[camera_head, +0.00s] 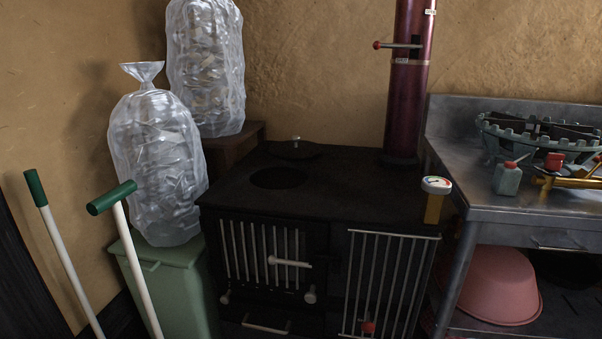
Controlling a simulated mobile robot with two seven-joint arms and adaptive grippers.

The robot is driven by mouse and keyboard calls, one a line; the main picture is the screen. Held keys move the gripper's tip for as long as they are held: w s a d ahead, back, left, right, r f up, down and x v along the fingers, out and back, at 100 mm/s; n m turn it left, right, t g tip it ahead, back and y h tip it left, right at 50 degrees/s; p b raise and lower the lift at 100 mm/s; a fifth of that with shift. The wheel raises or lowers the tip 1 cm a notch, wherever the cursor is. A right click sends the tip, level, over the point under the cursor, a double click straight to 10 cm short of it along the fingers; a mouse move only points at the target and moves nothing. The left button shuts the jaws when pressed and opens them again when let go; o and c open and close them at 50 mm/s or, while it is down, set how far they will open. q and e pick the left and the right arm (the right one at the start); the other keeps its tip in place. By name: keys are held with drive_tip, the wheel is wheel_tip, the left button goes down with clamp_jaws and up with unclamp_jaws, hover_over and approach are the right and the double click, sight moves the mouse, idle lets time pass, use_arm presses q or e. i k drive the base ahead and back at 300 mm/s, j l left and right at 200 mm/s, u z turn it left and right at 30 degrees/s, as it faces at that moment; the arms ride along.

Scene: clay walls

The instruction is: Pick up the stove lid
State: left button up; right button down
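The black stove (350,190) stands in the middle of the head view. A dark, round stove lid (308,152) with a small pale knob lies on the back left of its top. In front of the lid is a round, darker area (280,178) in the stove top; it looks like an opening, but it is too dark to be sure. Neither of my grippers is in view.
A red pipe (406,100) rises behind the stove. A gauge (436,186) sits at its right edge. Plastic-wrapped bundles (157,160) and green-handled poles (118,215) are left. A metal table (470,185) with clutter is right. The stove top's middle is clear.

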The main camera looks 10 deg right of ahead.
sight(295, 148)
drive_tip(key=i+l+z, duration=0.1)
drive_tip(key=z, duration=0.3)
drive_tip(key=i+z, duration=0.2)
drive_tip(key=z, duration=0.2)
drive_tip(key=i+z, duration=0.15)
drive_tip(key=z, duration=0.25)
